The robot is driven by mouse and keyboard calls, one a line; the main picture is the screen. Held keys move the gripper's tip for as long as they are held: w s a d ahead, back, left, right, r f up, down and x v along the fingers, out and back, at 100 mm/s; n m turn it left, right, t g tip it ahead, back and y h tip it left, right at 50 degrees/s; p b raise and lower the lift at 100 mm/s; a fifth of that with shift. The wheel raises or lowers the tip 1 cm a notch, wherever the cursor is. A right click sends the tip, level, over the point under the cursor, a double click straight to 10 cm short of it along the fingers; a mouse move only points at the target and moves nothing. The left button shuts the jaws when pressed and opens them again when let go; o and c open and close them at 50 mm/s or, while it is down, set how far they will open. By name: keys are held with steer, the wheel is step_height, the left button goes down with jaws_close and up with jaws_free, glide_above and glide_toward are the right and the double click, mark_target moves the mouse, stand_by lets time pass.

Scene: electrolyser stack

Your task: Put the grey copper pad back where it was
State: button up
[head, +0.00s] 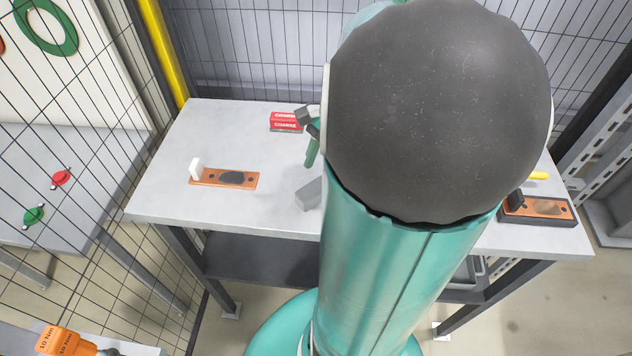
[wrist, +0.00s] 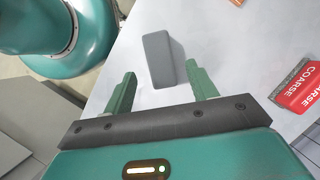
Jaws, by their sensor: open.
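A plain grey block (head: 309,193), which looks like the grey pad, rests on the table near its front edge, partly hidden by my arm in the head view. In the wrist view the grey block (wrist: 159,60) lies ahead, roughly centred between my fingers. My gripper (wrist: 161,74) is open and empty, with a green finger on either side of the block's near end. I cannot tell the height between fingers and block. In the head view my arm hides most of the gripper; a green finger (head: 312,152) shows beside it.
Red blocks marked COARSE (head: 286,121) lie at the back of the table (head: 160,205). A copper bar (head: 206,181) with a dark patch and a white upright piece (head: 195,168) lies left. Another copper bar (head: 552,209) with a black block lies right. Fencing stands behind and left.

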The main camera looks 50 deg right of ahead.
steer(key=v, duration=0.6)
steer(key=w+a+r+n+t+h, duration=0.1)
steer(key=a+r+n+t+h, duration=0.1)
steer(key=a+n, duration=0.7)
steer(key=w+a+r+n+t+h, duration=0.1)
steer(key=a+r+n+t+h, duration=0.1)
steer(key=a+n, duration=0.8)
steer(key=a+t, duration=0.1)
steer(key=a, duration=0.3)
steer(key=shift+h, duration=0.3)
steer(key=shift+r, duration=0.1)
